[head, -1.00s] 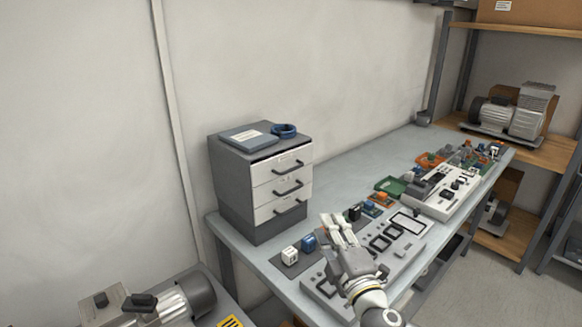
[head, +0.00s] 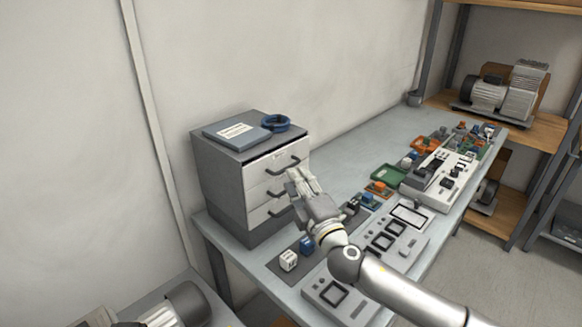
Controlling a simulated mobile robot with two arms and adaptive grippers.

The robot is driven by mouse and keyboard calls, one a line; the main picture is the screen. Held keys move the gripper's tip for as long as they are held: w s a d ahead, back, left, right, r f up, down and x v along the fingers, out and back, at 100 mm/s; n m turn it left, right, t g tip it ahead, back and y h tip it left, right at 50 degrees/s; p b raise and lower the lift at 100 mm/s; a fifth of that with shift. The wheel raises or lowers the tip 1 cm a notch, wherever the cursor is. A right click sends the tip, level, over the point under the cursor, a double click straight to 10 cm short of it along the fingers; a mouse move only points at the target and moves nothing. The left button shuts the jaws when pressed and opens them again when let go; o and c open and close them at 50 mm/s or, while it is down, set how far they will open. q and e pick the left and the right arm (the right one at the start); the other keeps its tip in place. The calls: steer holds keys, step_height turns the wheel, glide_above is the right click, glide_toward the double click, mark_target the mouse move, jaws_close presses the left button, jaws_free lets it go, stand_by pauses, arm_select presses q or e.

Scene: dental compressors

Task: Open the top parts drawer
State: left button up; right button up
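The grey drawer cabinet (head: 222,190) stands on the bench against the wall, with several white-fronted drawers and dark bar handles. The top drawer (head: 262,172) looks closed, flush with the drawers below. Its handle (head: 283,163) is in view. My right gripper (head: 298,173) is in front of the cabinet's right side, its pale fingers pointing at the drawer fronts just below and right of the top handle. The fingers look parted, with nothing seen between them. Contact with the handle cannot be made out. The gripper partly covers the lower handles' right ends. My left gripper is not in view.
A blue-grey folder (head: 236,133) and a blue ring (head: 276,122) lie on the cabinet. Small blocks (head: 288,260), a grey panel (head: 335,295), a green tray (head: 388,174) and a white device (head: 440,182) crowd the bench. Bare bench (head: 340,165) lies behind them.

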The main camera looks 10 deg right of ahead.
arm_select(q)
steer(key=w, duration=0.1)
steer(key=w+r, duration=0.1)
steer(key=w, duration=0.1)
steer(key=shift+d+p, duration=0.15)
steer(key=shift+p, duration=0.15)
arm_select(e)
steer(key=x, duration=0.4)
steer(key=shift+w, duration=0.35)
steer(key=shift+c, duration=0.4)
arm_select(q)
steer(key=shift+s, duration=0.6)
arm_select(e)
jaws_close()
